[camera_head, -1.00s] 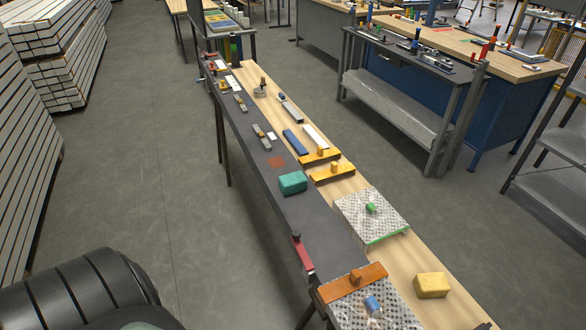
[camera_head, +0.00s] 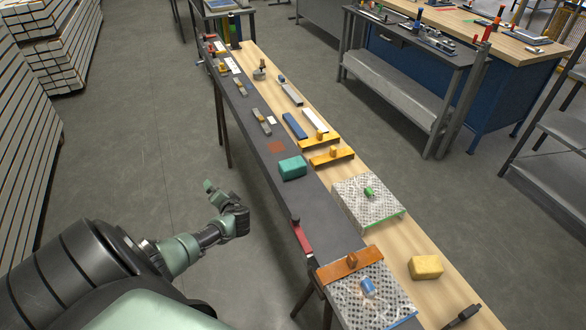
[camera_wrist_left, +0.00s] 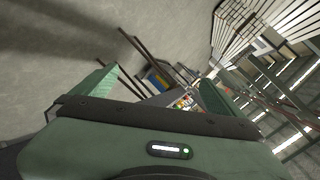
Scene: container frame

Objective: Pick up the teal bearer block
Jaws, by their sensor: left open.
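The teal bearer block (camera_head: 292,168) rests on the dark strip of the long bench, near its left edge and mid-length. It is a rounded box shape, and nothing touches it from above. My left gripper (camera_head: 221,194) is left of the bench in the head view, clear of the block and holding nothing. In the left wrist view its two green fingers (camera_wrist_left: 158,80) are spread wide with nothing between them. The block cannot be made out in that wrist view. My right gripper is not seen.
A speckled plate (camera_head: 362,212), a red-handled tool (camera_head: 302,238) and a yellow block (camera_head: 426,267) lie nearer. Open floor (camera_head: 150,130) is left of the bench.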

